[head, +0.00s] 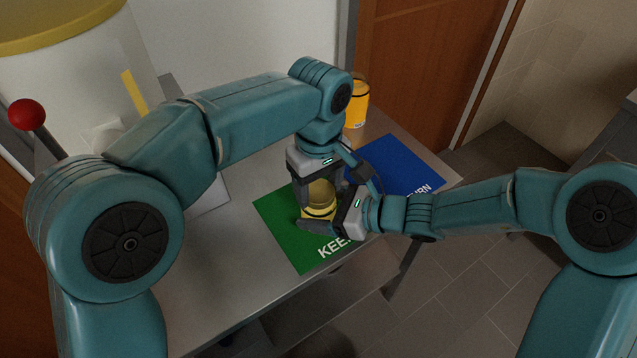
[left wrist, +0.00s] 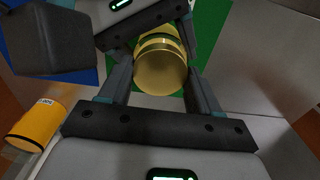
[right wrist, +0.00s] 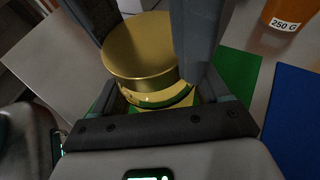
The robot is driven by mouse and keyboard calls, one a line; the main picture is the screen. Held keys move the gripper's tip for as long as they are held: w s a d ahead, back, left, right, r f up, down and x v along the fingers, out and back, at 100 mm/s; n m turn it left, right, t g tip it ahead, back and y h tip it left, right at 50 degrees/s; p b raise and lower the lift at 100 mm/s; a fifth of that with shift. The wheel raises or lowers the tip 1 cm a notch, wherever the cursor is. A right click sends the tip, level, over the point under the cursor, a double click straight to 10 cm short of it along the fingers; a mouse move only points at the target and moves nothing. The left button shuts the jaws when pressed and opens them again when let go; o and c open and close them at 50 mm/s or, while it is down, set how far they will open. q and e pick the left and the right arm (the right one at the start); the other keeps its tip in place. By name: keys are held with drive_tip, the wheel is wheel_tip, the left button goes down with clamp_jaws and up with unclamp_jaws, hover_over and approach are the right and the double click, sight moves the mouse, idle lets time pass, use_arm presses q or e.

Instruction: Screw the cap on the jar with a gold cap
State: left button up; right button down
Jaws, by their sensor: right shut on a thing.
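The jar (head: 318,212) stands upright on the green mat (head: 280,222) marked KEEP. Its broad gold cap (head: 321,190) sits on its top; I cannot tell how tight it is. The cap shows large in the right wrist view (right wrist: 150,50) and in the left wrist view (left wrist: 160,72). My left gripper (head: 319,180) points down from above, open, with its fingers on either side of the cap. My right gripper (head: 325,222) comes in level from the right and is shut on the jar's body below the cap. The fingers hide much of the jar.
An orange jar (head: 356,106) stands at the back of the metal table (head: 215,270); its label in the right wrist view reads 250 G. A blue mat (head: 395,165) lies empty right of the green one. A red-knobbed lever (head: 27,114) stands at the left.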

use_arm(q)
drive_tip(key=m, duration=0.3)
drive_tip(key=o, duration=1.2)
drive_tip(key=shift+d, duration=0.1)
drive_tip(key=shift+r, duration=0.15)
wheel_tip(320, 180, up, 4)
drive_tip(key=shift+r, duration=0.15)
drive_tip(key=shift+c, duration=0.5)
